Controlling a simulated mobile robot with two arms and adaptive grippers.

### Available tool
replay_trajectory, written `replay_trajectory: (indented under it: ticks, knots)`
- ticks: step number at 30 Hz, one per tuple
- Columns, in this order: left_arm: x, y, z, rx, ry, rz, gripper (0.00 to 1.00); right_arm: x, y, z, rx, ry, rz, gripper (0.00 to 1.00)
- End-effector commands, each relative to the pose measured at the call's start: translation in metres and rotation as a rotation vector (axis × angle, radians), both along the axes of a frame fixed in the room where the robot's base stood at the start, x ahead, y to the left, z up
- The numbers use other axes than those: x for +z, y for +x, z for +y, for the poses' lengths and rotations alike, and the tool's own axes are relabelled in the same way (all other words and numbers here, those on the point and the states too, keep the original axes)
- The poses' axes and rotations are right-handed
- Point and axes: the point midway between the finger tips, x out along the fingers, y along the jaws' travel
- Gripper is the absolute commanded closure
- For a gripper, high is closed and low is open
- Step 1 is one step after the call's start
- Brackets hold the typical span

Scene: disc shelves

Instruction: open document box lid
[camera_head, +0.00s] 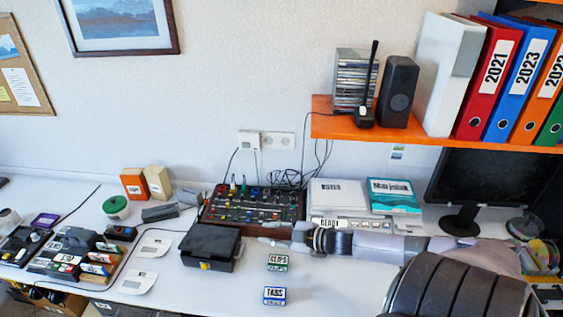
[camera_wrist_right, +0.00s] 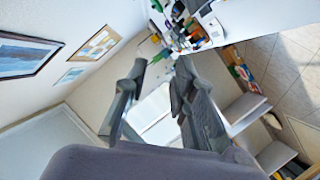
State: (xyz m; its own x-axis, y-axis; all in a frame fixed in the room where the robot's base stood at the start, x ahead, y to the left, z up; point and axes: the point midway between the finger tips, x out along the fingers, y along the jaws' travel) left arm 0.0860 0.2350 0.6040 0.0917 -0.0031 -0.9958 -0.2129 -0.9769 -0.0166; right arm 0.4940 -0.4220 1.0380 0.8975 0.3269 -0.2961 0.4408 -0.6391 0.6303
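A black box (camera_head: 208,246) with a yellow latch (camera_head: 205,266) on its front sits on the white desk in the head view. It looks like the document box, and its lid appears shut. My right gripper (camera_head: 268,241) reaches in from the right, just right of the box and apart from it. In the right wrist view my right gripper (camera_wrist_right: 160,75) shows two dark fingers spread apart with nothing between them. The box is not clearly recognisable in the wrist view. My left gripper is not in view.
A mixer panel (camera_head: 253,205) stands behind the box. Small boxes labelled CLIPS (camera_head: 277,263) and TABS (camera_head: 274,296) lie to its right. Papers (camera_head: 138,282) and a desk organizer (camera_head: 76,256) lie to its left. An orange shelf (camera_head: 430,137) with binders hangs above.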

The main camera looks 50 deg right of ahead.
Motion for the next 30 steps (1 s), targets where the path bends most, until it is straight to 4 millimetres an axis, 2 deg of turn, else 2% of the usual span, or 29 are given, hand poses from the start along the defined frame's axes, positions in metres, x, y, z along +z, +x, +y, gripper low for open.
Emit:
replay_trajectory:
  ticks: [3, 10, 30]
  knots:
    - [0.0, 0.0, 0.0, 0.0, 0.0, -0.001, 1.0, 0.004, -0.016, -0.005, 0.001, -0.001, 0.003, 0.76]
    - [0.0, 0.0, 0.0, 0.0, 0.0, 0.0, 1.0, 0.01, -0.031, -0.011, 0.002, 0.0, 0.0, 0.76]
    - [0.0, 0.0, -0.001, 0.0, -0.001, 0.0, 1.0, 0.011, -0.033, -0.012, 0.0, -0.001, 0.0, 0.76]
